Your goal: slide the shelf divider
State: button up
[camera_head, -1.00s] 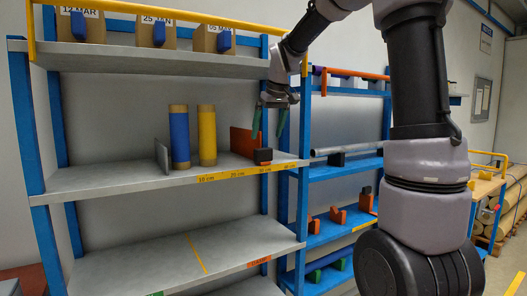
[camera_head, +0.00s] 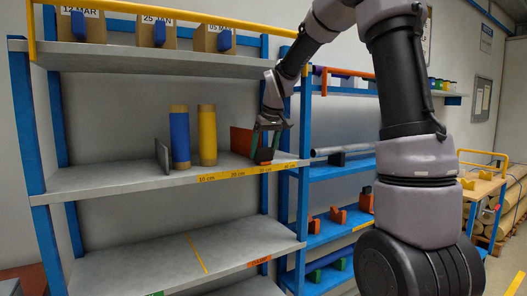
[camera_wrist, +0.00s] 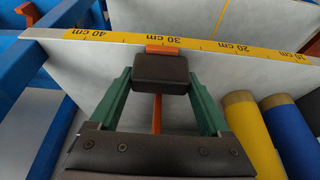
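The shelf divider is an orange plate (camera_head: 241,141) with a dark block (camera_head: 264,155) at its front edge. It stands upright on the middle shelf, right of the yellow roll. In the wrist view the dark block (camera_wrist: 165,73) is near the 30 cm mark, with the orange plate (camera_wrist: 157,115) seen edge-on behind it. My gripper (camera_head: 266,146) points down at the block; in the wrist view its green fingers (camera_wrist: 164,85) are spread, one on each side of the block. I cannot tell whether they touch it.
A blue roll (camera_head: 180,137) and a yellow roll (camera_head: 207,135) stand left of the divider, with a grey plate (camera_head: 162,156) beyond them. A yellow scale strip (camera_head: 237,174) runs along the shelf's front edge. A blue post (camera_head: 303,130) is close on the right.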

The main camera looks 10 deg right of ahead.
grip_shut()
jog(key=s+a, duration=0.1)
jog(key=a, duration=0.2)
jog(key=s+a, duration=0.1)
jog(key=a, duration=0.2)
jog(key=s+a, duration=0.1)
jog(key=a, duration=0.2)
jog(key=shift+s+a, duration=0.1)
jog(key=shift+a, duration=0.2)
jog(key=o, duration=1.2)
grip_release()
jog(key=shift+o, duration=0.2)
jog(key=v, duration=1)
jog(key=shift+s+r, duration=0.15)
jog(key=shift+r, duration=0.2)
